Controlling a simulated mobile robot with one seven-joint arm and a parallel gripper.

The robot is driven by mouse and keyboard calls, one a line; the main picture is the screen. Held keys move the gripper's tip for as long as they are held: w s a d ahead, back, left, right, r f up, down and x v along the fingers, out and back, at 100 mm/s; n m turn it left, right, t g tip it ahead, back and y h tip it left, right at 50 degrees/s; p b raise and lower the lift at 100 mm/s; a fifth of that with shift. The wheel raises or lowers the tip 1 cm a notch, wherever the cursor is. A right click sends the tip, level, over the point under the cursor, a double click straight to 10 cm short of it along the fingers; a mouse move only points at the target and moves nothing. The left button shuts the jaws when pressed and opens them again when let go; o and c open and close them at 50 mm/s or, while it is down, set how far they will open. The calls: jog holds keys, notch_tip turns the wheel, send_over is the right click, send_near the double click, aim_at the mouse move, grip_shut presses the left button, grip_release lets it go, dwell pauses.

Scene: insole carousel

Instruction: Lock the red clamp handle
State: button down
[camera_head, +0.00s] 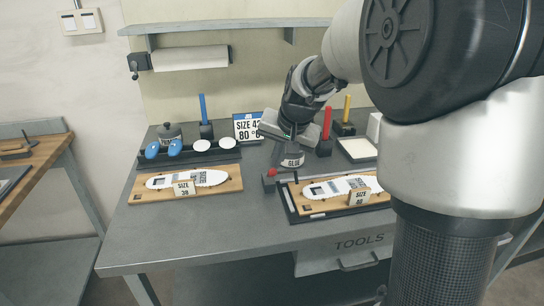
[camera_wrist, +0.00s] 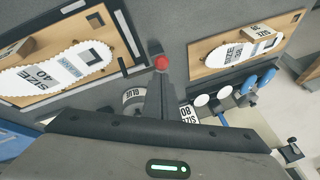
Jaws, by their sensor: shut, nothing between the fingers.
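The red clamp handle's knob (camera_head: 271,172) shows at the left edge of the right-hand board's dark base. In the wrist view a round red knob (camera_wrist: 161,63) lies close to the ends of my fingers. My gripper (camera_head: 277,157) points down above the knob, beside the glue pot. In the wrist view its fingers (camera_wrist: 157,88) are together and hold nothing. I cannot tell whether they touch the knob. The rest of the clamp is too small or hidden to make out.
The glue pot (camera_head: 292,161) stands close to my gripper. The right-hand board (camera_head: 305,208) and the left-hand board (camera_head: 143,198) each carry a white insole and a size block. A size sign (camera_head: 247,126) and coloured upright tools stand behind. Table front left is clear.

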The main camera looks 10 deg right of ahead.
jog(key=shift+s+f+b, duration=1.4)
jog(key=shift+s+f, duration=0.85)
jog(key=shift+f, duration=0.1)
jog(key=shift+a, duration=0.1)
notch_tip(320, 180, up, 6)
jog(key=w+d+p, duration=0.1)
jog(key=d+p, duration=0.1)
jog(key=p, duration=0.2)
jog(key=s+d+r, duration=0.1)
jog(key=s+r, duration=0.2)
jog(key=s, duration=0.5)
jog(key=shift+d+r, duration=0.2)
jog(key=shift+r, duration=0.15)
